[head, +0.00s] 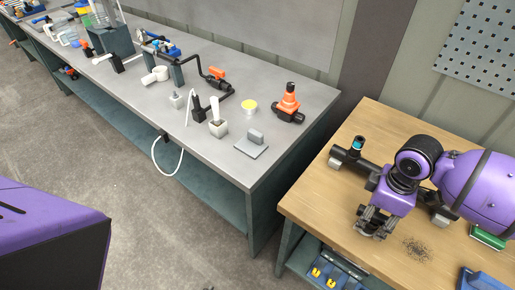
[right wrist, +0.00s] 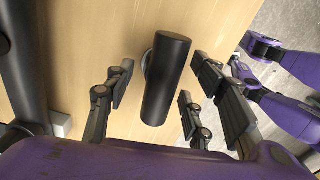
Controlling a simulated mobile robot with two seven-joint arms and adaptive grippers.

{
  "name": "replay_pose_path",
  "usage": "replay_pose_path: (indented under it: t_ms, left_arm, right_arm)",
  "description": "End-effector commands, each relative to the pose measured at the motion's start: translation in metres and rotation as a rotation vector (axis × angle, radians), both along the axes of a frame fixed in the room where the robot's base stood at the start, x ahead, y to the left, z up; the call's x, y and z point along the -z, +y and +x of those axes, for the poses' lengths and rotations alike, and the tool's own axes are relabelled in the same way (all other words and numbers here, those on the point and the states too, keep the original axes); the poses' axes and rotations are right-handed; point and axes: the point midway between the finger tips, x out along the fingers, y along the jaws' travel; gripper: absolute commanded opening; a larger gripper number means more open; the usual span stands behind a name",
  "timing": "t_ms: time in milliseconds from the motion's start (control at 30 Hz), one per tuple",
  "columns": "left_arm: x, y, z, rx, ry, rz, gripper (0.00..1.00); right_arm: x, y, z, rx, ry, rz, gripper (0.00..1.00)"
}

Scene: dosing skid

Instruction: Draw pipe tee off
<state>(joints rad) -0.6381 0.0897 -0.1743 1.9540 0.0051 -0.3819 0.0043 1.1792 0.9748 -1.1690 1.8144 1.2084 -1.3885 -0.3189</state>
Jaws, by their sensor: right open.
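My right gripper (head: 375,222) hangs over the wooden bench in the head view, and its own body and arm cover what is under it. In the right wrist view my right gripper (right wrist: 168,100) is open, with its fingers apart on both sides of a black cylindrical pipe piece (right wrist: 166,78), which looks like part of the pipe tee. I see gaps between the piece and the fingers. A black pipe (head: 350,159) with a blue-ringed upright end lies on the bench behind the gripper.
The pipe rests at a grey block (head: 335,163); another grey block (head: 440,221) is by my arm. A dark scribbled patch (head: 417,249) and a green item (head: 488,237) are on the wooden bench (head: 310,205). The grey bench (head: 305,90) at left holds an orange-topped valve (head: 289,103).

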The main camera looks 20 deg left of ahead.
Motion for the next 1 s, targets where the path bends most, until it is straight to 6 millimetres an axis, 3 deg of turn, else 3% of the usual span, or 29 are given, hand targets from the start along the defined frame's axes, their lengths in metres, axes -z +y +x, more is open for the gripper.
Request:
replay_pose_path:
  t_ms: [167, 467, 833, 1000]
  left_arm:
    - [-0.0054, -0.0002, 0.0077, 0.001, -0.018, 0.0, 0.0]
    - [-0.009, -0.0014, 0.0113, -0.005, -0.027, -0.003, 0.0]
    - [-0.0047, -0.002, 0.008, -0.007, -0.018, -0.005, 0.0]
    - [-0.0051, -0.0017, 0.0082, -0.006, -0.018, -0.004, 0.0]
  right_arm:
    - [0.0134, 0.0002, 0.0004, -0.001, -0.002, 0.0, 0.49]
    - [0.015, 0.0003, 0.0004, -0.001, -0.003, 0.001, 0.49]
    - [0.0149, 0.0002, 0.0003, 0.0, -0.002, 0.001, 0.01]
    - [0.0132, 0.0003, 0.0005, 0.0, -0.003, 0.001, 0.0]
